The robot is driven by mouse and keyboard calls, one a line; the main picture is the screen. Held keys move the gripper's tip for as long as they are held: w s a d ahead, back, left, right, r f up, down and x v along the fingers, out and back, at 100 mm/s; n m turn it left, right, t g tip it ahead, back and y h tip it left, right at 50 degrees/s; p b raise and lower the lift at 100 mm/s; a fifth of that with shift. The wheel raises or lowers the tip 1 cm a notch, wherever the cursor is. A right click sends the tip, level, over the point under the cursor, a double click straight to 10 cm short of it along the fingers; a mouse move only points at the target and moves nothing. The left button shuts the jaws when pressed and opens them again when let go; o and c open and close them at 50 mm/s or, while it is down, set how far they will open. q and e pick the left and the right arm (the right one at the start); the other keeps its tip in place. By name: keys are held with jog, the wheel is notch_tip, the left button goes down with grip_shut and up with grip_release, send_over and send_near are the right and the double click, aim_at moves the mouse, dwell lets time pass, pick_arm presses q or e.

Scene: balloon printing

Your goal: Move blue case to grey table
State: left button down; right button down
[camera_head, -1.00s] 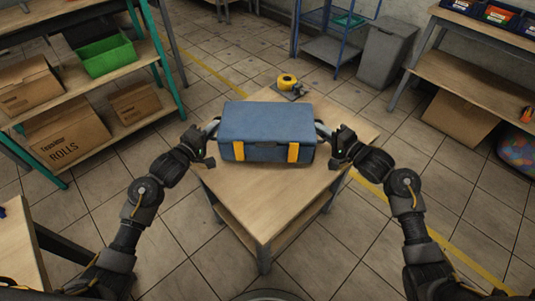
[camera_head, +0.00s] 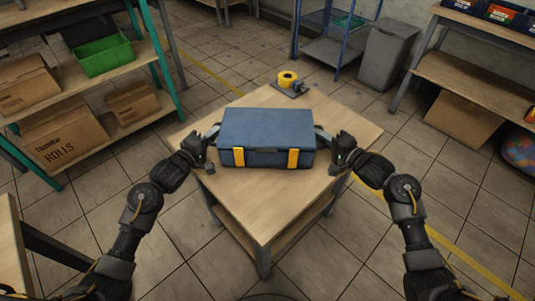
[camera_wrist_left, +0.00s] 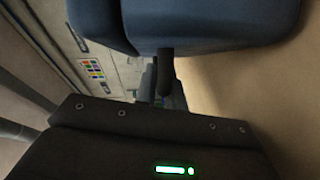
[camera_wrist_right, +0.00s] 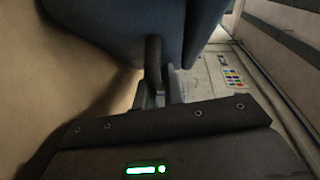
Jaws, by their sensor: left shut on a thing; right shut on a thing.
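The blue case (camera_head: 267,132), with two yellow latches, is upright at the middle of a wood-topped table (camera_head: 255,208) with grey legs. I cannot tell whether it rests on the top or is just above it. My left gripper (camera_head: 209,138) is shut on the handle at its left side, and my right gripper (camera_head: 326,138) on the handle at its right side. The case also shows in the left wrist view (camera_wrist_left: 210,22) and right wrist view (camera_wrist_right: 120,25), with a dark handle at the fingers. No grey-topped table is clearly visible.
A yellow tape roll on a dispenser (camera_head: 288,80) stands behind the case. A shelf with a green bin (camera_head: 103,54) and cartons is at left. A wooden bench (camera_head: 480,90) is at right, and a grey bin (camera_head: 387,57) at the back. Another wooden table (camera_head: 12,250) is at lower left.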

pick_arm(q)
jog(key=c, duration=1.9)
grip_release()
jog(key=shift+a+f, duration=0.1)
jog(key=shift+f, duration=0.15)
pick_arm(e)
jog(key=c, duration=1.9)
grip_release()
jog(key=shift+d+f, duration=0.1)
jog(key=shift+f, duration=0.2)
pick_arm(q)
jog(key=o, duration=0.4)
jog(key=shift+r, duration=0.1)
pick_arm(e)
jog(key=o, duration=0.4)
jog(key=shift+r, duration=0.15)
